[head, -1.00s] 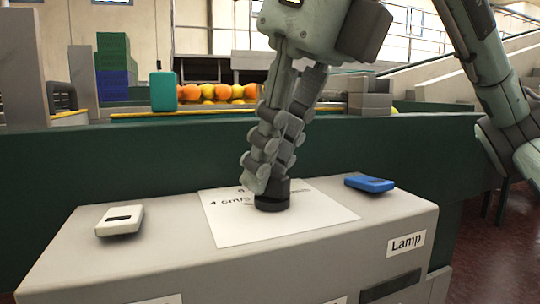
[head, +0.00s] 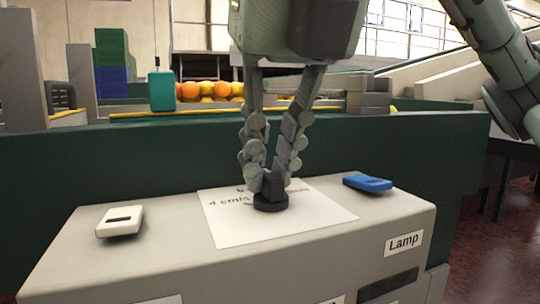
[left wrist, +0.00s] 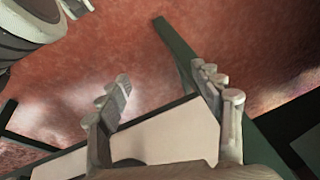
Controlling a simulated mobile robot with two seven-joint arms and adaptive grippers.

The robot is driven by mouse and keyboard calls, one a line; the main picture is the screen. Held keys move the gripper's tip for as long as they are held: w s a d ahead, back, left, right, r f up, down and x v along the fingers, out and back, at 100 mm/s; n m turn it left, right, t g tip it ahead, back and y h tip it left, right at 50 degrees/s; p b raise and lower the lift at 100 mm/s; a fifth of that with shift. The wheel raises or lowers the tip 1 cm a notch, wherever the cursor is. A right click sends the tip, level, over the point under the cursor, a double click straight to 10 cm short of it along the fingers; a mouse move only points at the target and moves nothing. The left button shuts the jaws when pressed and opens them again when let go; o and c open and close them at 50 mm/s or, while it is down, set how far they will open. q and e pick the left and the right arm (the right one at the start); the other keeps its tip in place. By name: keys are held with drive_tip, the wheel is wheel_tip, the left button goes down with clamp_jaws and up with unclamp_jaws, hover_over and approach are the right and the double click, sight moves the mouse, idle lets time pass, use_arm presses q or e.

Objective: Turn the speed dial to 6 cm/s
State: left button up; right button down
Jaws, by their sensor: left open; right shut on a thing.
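The black speed dial (head: 270,203) sits on a white sheet (head: 228,226) on top of a grey cabinet. "4 cm/s" is readable to the left of the dial; the other marks behind it are partly hidden by the fingers. My right gripper (head: 272,187) comes down from above, its two fingers shut on the dial's knob. The dial's pointer cannot be made out. My left gripper shows in the left wrist view (left wrist: 165,108), open and empty, over a pale surface and the reddish floor.
A white device (head: 120,221) lies left of the sheet, a blue device (head: 368,183) right of it. A "Lamp" label (head: 404,243) is on the cabinet (head: 75,262). Behind are a green wall (head: 120,165), a teal box (head: 162,91) and several oranges (head: 207,89).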

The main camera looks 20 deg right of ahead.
idle(0.3)
drive_tip(key=c, duration=1.5)
unclamp_jaws()
drive_tip(key=shift+c, duration=0.2)
drive_tip(key=v, duration=1.2)
